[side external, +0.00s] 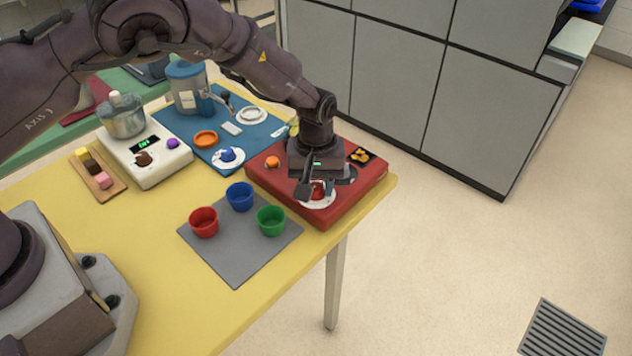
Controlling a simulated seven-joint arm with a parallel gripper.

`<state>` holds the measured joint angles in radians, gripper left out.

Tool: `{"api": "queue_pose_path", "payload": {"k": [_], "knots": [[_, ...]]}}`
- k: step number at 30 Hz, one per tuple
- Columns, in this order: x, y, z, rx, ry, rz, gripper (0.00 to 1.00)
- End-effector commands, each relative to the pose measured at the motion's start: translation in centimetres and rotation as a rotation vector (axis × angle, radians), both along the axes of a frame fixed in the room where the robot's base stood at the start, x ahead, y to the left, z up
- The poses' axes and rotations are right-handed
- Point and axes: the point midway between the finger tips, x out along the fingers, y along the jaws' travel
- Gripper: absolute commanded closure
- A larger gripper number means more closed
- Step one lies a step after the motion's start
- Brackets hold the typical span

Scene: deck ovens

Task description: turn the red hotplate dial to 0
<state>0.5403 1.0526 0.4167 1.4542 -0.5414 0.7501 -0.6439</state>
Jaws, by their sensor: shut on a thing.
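The red hotplate (343,206) is a flat red box near the right corner of the yellow table. Its red dial (318,190) sits on a white round scale (316,203) on the front part of the top. My gripper (317,188) points down over the dial and is shut on it. The fingers hide part of the dial, and the scale's marks are too small to read. A dark round plate (347,175) is partly hidden behind my gripper. An orange knob (272,162) stands at the hotplate's left.
A grey mat (238,268) with red, blue and green cups lies in front of the hotplate. A blue mat (262,142) holds a blue dial, an orange ring and a jug. A white scale (150,178) stands further left. The table's right edge is close to the hotplate.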

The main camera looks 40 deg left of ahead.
Motion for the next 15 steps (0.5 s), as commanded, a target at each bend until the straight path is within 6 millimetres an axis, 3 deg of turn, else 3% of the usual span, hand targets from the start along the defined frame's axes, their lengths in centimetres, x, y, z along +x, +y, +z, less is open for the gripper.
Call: {"api": "queue_pose_path", "payload": {"k": [15], "knots": [[0.05, -0.07, 0.14, -0.002, -0.001, 0.068, 0.88]]}}
